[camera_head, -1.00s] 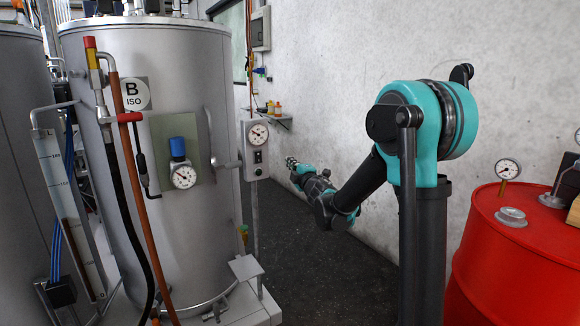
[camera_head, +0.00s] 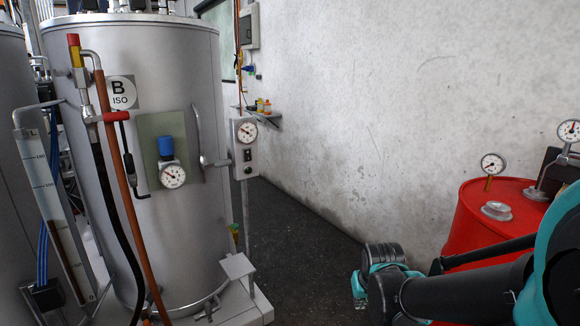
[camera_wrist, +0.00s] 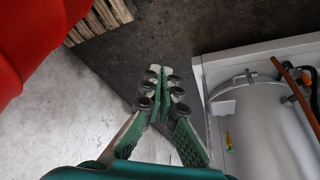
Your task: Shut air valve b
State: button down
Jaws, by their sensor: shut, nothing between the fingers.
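Tank B (camera_head: 180,80), a tall steel cylinder labelled "B ISO", stands at left in the head view. A red lever handle (camera_head: 116,116) lies roughly level beside a copper-coloured pipe on its front. A blue knob (camera_head: 166,146) sits above a round gauge (camera_head: 173,175) on the same tank. Nothing marks which of these is air valve b. My gripper (camera_wrist: 160,74) is shut and empty in the wrist view, over dark floor, apart from the tank (camera_wrist: 260,125). In the head view my arm is low at right, away from the tank; the fingertips are unclear there.
A red drum (camera_head: 462,225) with gauges stands at right; it also shows in the wrist view (camera_wrist: 25,40), near a slatted wooden pallet (camera_wrist: 100,18). A post-mounted gauge box (camera_head: 246,150) stands beside the tank. Dark floor (camera_head: 290,240) between tank and wall is clear.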

aim_at(128, 158)
jog(key=u, duration=1.4)
